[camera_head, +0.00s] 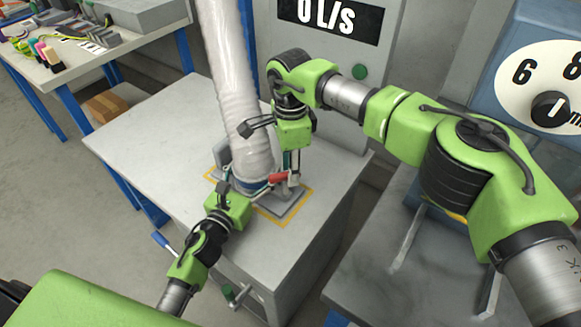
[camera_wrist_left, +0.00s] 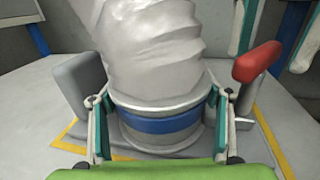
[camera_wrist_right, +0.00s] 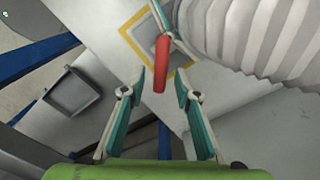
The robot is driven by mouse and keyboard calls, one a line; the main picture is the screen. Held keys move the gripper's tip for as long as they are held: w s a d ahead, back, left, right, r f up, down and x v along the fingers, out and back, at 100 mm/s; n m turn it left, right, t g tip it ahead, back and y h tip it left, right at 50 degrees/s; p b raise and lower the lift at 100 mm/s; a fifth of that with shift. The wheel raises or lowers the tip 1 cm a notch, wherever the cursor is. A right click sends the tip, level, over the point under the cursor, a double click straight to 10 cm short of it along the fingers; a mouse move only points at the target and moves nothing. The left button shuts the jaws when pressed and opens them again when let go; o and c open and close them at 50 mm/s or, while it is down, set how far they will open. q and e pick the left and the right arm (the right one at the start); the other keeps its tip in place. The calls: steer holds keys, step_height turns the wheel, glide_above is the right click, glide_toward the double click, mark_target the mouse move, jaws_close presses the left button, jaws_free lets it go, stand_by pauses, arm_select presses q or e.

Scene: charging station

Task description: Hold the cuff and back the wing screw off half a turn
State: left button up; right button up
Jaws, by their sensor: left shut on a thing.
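The cuff (camera_wrist_left: 160,122) is a metal collar with a blue band at the foot of the pale hose; it also shows in the head view (camera_head: 252,185). My left gripper (camera_wrist_left: 160,112) is shut on the cuff, one finger on each side. The wing screw has a red handle (camera_wrist_left: 257,62) to the right of the cuff; it also shows in the head view (camera_head: 279,178). My right gripper (camera_wrist_right: 161,80) is open and points down above the wing screw. In the right wrist view the red handle (camera_wrist_right: 162,62) appears between its fingertips, with gaps on both sides.
The ribbed hose (camera_head: 235,90) rises from the cuff between my arms. A grey upright block (camera_wrist_left: 82,88) stands left of the cuff. A yellow outline (camera_head: 290,215) surrounds the base on the grey cabinet top (camera_head: 150,130), which is clear on its left.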

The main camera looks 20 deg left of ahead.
step_height(320, 180, up, 12)
stand_by(0.4)
arm_select(q)
steer(key=o, duration=1.4)
